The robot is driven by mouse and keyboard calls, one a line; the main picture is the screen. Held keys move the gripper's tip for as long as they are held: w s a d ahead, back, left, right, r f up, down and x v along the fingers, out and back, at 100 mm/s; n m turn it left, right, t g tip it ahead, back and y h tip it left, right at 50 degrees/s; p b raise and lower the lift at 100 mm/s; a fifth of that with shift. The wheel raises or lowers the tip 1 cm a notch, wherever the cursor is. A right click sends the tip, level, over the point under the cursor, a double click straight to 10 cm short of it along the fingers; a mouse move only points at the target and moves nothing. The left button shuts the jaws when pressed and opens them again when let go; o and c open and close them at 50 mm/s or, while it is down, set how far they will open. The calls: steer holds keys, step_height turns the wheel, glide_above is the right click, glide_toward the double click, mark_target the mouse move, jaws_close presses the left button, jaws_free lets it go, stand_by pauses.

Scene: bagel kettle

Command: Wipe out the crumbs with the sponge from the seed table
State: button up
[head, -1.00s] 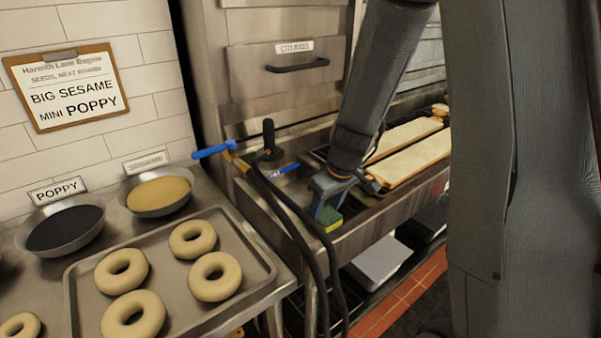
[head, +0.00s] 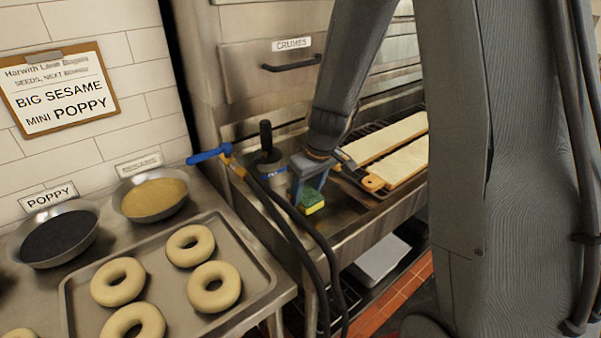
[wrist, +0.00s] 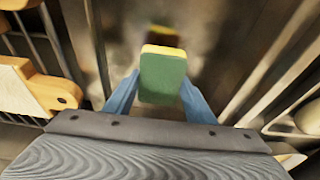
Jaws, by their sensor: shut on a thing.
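My gripper (head: 308,190) is shut on the sponge (head: 311,202), which is green with a yellow layer. It holds the sponge over the steel counter beside the oven front. In the wrist view the sponge (wrist: 163,75) sits between the two blue fingers, with a blurred steel surface beyond it. The seed table (head: 215,318) stands at the left with a tray of bagels and seed bowls on it. No crumbs can be made out on the seed table. I cannot tell whether the sponge touches the counter.
A bagel tray (head: 262,290), poppy bowl (head: 55,238) and sesame-coloured bowl (head: 152,196) crowd the seed table. A blue-handled hose (head: 208,154) hangs between table and counter. Long boards (head: 400,155) lie right of my gripper. A dark-handled container (head: 268,160) stands left.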

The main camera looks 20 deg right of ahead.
steer(key=shift+w+r+p, duration=0.1)
steer(key=shift+r+p, duration=0.2)
steer(key=shift+r, duration=0.15)
steer(key=shift+r+p, duration=1.65)
steer(key=shift+r, duration=0.5)
